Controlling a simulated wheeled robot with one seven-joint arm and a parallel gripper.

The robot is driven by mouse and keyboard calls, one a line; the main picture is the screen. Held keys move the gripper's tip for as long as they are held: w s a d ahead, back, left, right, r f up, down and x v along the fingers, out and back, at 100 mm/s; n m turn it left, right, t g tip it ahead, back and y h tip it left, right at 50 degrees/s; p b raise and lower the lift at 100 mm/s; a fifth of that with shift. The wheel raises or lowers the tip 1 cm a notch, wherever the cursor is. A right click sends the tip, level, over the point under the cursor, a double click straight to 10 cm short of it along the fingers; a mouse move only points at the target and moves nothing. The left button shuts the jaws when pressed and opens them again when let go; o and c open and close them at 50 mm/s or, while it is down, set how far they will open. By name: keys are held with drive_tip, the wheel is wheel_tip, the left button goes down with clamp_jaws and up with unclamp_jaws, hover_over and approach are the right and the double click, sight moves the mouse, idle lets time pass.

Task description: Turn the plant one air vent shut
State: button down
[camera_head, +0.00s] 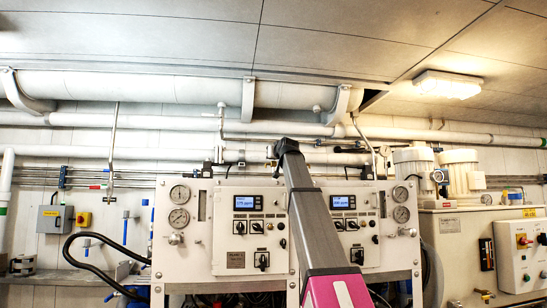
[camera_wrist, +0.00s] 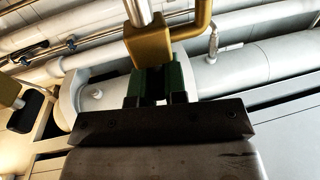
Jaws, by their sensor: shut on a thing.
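My gripper (camera_wrist: 161,88) shows from behind in the wrist view, with dark green fingers pointing up the picture. It is shut on a part of the air vent, a brass-coloured block (camera_wrist: 147,46) with a bright metal stem rising from it. The fingertips meet the block's lower edge; the part between them is dark and mostly hidden. In the head view my arm reaches up between the two control panels, and its end (camera_head: 272,152) is at the pipes above them. The vent cannot be made out there.
A bent brass pipe (camera_wrist: 203,18) stands close right of the vent. Large white pipes (camera_wrist: 240,68) run behind it. The left panel (camera_head: 250,228) and right panel (camera_head: 352,225) carry gauges and switches. A lit lamp (camera_head: 447,85) hangs from the ceiling.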

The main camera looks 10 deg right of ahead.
drive_tip(key=shift+m+h, duration=0.8)
drive_tip(key=shift+h, duration=0.5)
drive_tip(key=shift+m+h, duration=0.3)
drive_tip(key=shift+h, duration=0.2)
drive_tip(key=c, duration=1.2)
unclamp_jaws()
drive_tip(key=shift+o, duration=0.2)
drive_tip(key=s, duration=1)
drive_tip(key=shift+s, duration=0.4)
drive_tip(key=shift+a, duration=0.1)
